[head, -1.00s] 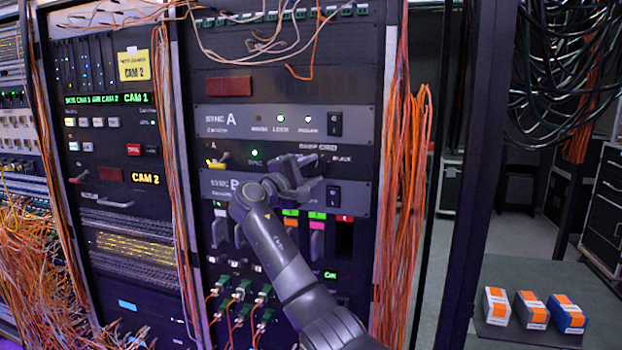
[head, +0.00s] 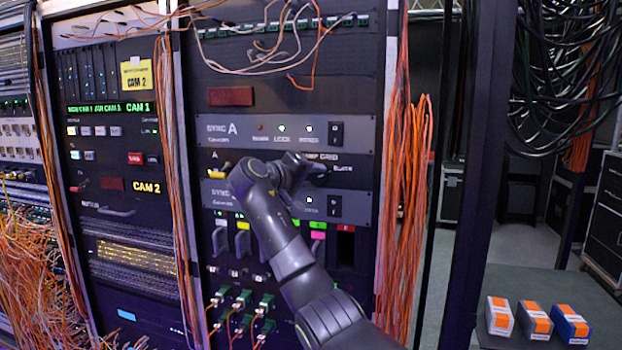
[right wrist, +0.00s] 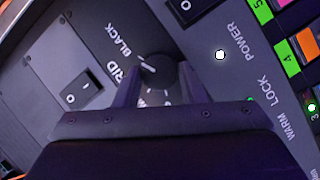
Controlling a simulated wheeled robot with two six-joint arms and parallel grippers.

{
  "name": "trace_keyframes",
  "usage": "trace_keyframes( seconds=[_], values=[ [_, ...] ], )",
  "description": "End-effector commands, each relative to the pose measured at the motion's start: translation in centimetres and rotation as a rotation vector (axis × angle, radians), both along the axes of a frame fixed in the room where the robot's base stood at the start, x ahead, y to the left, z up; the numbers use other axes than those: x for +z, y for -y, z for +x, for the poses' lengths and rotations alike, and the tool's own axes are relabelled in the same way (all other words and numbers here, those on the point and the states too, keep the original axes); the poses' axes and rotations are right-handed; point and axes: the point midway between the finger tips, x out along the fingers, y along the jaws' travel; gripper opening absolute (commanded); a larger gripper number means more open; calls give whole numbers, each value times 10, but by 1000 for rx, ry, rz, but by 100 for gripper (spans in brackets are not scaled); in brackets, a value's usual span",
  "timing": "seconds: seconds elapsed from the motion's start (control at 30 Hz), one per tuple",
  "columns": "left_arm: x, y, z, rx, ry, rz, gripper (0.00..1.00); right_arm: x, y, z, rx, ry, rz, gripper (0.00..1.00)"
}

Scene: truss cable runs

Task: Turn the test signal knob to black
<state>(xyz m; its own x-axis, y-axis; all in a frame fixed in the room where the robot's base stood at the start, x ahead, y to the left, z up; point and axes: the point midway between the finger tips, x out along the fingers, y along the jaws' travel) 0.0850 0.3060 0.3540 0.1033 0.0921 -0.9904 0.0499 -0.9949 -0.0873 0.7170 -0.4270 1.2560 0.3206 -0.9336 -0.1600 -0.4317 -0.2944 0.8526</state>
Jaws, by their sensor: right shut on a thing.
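The test signal knob (right wrist: 160,74) is a dark round knob on the black panel in the right wrist view. Its white pointer line lies on the side toward the printed BLACK label (right wrist: 123,41). My right gripper (right wrist: 160,88) has its two fingers on either side of the knob, shut on it. In the head view my right gripper (head: 291,172) is against the panel between the SYNC A and SYNC B strips and hides the knob. The BLACK label (head: 342,168) shows just to its right. My left gripper is not in view.
A rocker switch (right wrist: 82,88) sits beside the knob on the neighbouring strip. Orange cables (head: 404,200) hang to the right of the rack. Several loose wires cross the rack top. Three small boxes (head: 536,319) stand on a surface at lower right.

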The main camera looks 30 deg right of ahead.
Motion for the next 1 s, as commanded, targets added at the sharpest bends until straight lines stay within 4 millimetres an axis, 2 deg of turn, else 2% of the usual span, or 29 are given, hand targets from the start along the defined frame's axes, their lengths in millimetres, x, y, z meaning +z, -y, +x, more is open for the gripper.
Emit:
trace_keyframes(
  seconds=[0.67, 0.7, 0.83, 1.0],
  values=[
    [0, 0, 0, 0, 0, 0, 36, -2, 0, 0, -1, 43, 41, 14],
    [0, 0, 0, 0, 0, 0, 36, -2, 0, 0, -1, 43, 41, 42],
    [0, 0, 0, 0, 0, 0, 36, -1, 0, 0, -1, 43, 39, 58],
    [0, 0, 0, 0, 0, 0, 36, 0, 0, 0, 0, 43, 39, 58]
  ],
)
